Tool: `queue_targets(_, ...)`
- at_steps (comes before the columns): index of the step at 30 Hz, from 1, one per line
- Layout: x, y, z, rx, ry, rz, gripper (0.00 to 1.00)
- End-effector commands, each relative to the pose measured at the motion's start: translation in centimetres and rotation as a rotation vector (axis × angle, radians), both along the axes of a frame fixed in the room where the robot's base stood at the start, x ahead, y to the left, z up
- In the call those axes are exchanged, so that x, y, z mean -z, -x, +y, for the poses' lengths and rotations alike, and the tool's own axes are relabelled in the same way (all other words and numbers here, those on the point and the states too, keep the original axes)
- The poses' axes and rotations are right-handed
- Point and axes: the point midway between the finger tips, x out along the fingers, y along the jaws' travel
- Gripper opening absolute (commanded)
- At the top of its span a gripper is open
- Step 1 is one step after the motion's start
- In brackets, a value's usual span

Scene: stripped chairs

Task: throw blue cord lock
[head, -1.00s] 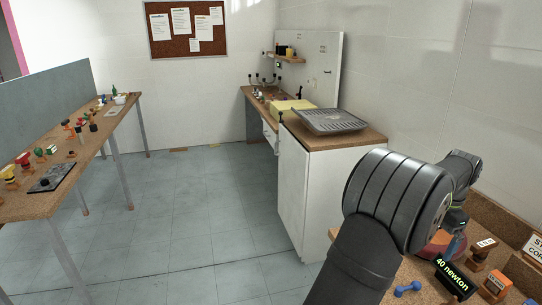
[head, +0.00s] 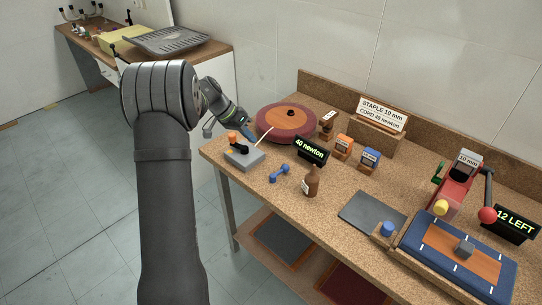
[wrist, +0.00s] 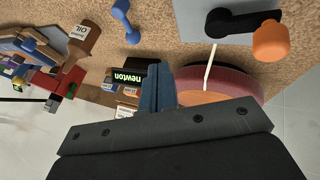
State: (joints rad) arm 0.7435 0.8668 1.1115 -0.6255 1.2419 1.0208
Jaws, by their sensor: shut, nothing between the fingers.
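A blue-grey box (head: 244,158), apparently the cord lock, sits at the left end of the cork-topped bench. It has a black lever (head: 240,148) with an orange knob (head: 233,137). A pale cord (head: 263,138) runs from the box to a red and orange round reel (head: 272,130). In the wrist view the box (wrist: 196,34) is at the upper right, with its lever (wrist: 245,20) and orange knob (wrist: 271,41). My gripper (head: 250,135) is shut and empty, near the box and reel. Its blue fingers also show in the wrist view (wrist: 158,70), apart from the knob.
Orange (head: 343,147) and blue (head: 369,160) labelled blocks stand behind. A red lever press (head: 458,190) is farther right.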

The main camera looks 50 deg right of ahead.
Motion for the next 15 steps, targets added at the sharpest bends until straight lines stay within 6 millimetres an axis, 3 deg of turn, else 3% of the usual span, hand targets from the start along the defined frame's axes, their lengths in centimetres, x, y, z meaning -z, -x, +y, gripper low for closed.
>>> queue_targets(5,1.6,0.7,-0.7,0.001,0.002,0.004,0.00)
queue_targets(15,7.5,3.5,-3.6,0.002,0.000,0.004,0.00)
